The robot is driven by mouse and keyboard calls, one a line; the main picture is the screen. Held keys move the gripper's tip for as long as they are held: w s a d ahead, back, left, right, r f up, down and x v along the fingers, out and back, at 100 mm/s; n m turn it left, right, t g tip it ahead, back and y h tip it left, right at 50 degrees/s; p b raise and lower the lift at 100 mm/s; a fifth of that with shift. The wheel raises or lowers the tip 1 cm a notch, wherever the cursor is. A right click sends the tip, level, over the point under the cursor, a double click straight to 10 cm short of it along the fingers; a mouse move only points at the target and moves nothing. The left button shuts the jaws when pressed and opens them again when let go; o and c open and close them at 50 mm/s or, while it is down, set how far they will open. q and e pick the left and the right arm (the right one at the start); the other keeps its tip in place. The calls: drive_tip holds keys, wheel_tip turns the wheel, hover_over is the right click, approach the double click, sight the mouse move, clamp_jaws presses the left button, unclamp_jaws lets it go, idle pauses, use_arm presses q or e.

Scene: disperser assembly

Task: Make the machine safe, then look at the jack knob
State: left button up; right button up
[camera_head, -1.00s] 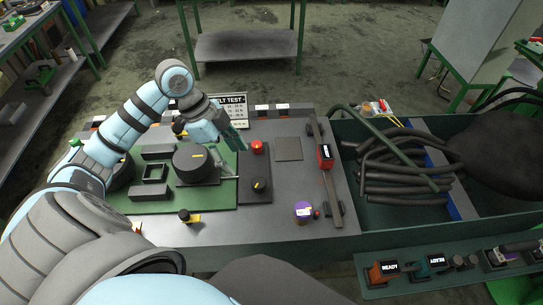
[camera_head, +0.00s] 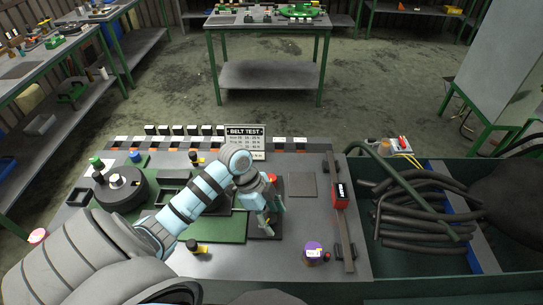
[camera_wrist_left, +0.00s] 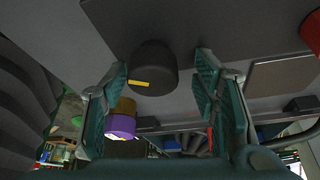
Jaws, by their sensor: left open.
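The dark panel (camera_head: 276,232) on the bench carries a red button (camera_head: 272,178), which also shows at the right of the left wrist view (camera_wrist_left: 312,32). My left gripper (camera_head: 266,222) is over the near part of this panel, on the near side of the button. Its jaws are open. In the left wrist view, a black round knob (camera_wrist_left: 152,62) with a yellow mark shows between the fingertips; I cannot tell whether they touch it. My arm hides this knob in the head view. A small black knob (camera_head: 192,245) stands by a yellow plate at the bench front. No knob is readably labelled as the jack knob.
A BELT TEST sign (camera_head: 245,141) stands at the bench's back. A red device (camera_head: 340,194) sits on a rail at the right, with a purple-topped cylinder (camera_head: 313,248) near it. A green bin (camera_head: 415,270) of dark hoses lies further right. A round black part (camera_head: 122,188) is at the left.

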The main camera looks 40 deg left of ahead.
use_arm(q)
drive_tip(key=shift+s+r, duration=0.15)
drive_tip(key=shift+s, duration=0.2)
drive_tip(key=shift+c, duration=0.9)
drive_tip(key=shift+s, duration=0.1)
drive_tip(key=c, duration=0.6)
drive_tip(key=shift+a, duration=0.1)
drive_tip(key=c, duration=0.4)
use_arm(e)
drive_tip(key=shift+s+a, duration=0.15)
drive_tip(key=shift+s, duration=0.65)
use_arm(q)
drive_tip(key=shift+n, duration=0.3)
